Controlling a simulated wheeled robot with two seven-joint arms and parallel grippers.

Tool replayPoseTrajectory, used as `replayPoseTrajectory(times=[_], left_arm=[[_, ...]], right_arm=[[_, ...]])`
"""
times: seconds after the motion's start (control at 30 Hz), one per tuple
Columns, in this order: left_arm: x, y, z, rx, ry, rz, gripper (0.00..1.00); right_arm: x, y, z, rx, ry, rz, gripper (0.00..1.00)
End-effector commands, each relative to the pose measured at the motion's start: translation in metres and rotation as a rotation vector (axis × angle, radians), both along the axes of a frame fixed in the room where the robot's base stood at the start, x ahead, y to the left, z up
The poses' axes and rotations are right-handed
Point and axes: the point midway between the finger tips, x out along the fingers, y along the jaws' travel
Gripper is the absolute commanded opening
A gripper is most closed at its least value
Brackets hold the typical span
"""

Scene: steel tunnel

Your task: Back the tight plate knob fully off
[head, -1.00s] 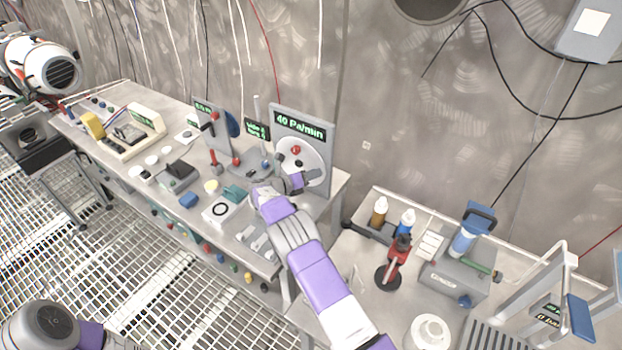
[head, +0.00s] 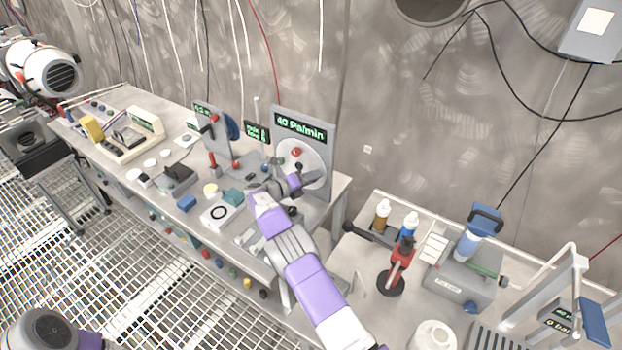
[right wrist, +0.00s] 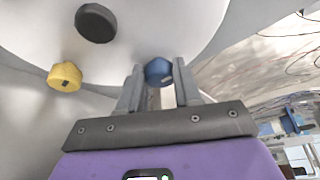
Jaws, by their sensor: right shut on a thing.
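A round white plate (head: 312,158) is on an upright grey panel with a green "40 Pa/min" display (head: 300,127). Its red knob (head: 297,152) shows in the head view. The right wrist view shows a black knob (right wrist: 96,23), a yellow knob (right wrist: 64,76) and a blue knob (right wrist: 158,71) on the plate. My right gripper (right wrist: 158,80) is shut on the blue knob, which sits between its fingertips at the plate's lower edge. In the head view my right gripper (head: 302,184) hides this part of the plate. Which knob is tight cannot be told by sight.
The bench (head: 160,215) around the panel is crowded with small instruments, including a teal block (head: 233,196) and a white box with a black ring (head: 218,213). To the right, a second bench holds bottles (head: 381,214), a red tool stand (head: 401,262) and a grey machine (head: 462,283).

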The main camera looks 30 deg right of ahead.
Motion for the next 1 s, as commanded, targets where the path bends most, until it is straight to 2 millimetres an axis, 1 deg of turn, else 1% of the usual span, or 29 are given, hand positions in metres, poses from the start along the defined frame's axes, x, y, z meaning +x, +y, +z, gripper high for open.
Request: replayPoseTrajectory(times=[0.03, 0.07, 0.2, 0.23, 0.47, 0.57, 0.67, 0.9, 1.0], left_arm=[[0.000, 0.000, 0.000, 0.000, 0.000, 0.000, 0.43], [0.000, 0.000, 0.000, 0.000, 0.000, 0.000, 0.43], [0.000, 0.000, 0.000, 0.000, 0.000, 0.000, 0.43], [0.000, 0.000, 0.000, 0.000, 0.000, 0.000, 0.43], [0.000, 0.000, 0.000, 0.000, 0.000, 0.000, 0.43], [0.000, 0.000, 0.001, 0.000, 0.000, 0.000, 0.43], [0.000, 0.000, 0.002, 0.000, 0.000, 0.000, 0.43], [0.000, 0.000, 0.006, 0.000, 0.000, 0.000, 0.43], [0.000, 0.000, 0.007, 0.000, 0.000, 0.000, 0.43]], right_arm=[[0.000, 0.000, 0.000, -0.002, 0.002, 0.001, 0.03], [0.000, 0.000, 0.000, -0.002, 0.002, 0.001, 0.35], [0.000, 0.000, 0.000, -0.002, 0.001, 0.001, 0.56], [0.000, 0.000, 0.000, -0.002, 0.001, 0.001, 0.59], [0.000, 0.000, 0.000, 0.000, 0.000, 0.000, 0.59], [-0.001, 0.005, 0.001, 0.000, 0.000, 0.001, 0.59], [-0.003, 0.017, 0.004, 0.000, 0.001, 0.003, 0.59], [-0.011, 0.055, 0.012, 0.000, 0.001, 0.003, 0.59], [-0.013, 0.066, 0.015, -0.001, 0.000, 0.002, 0.59]])
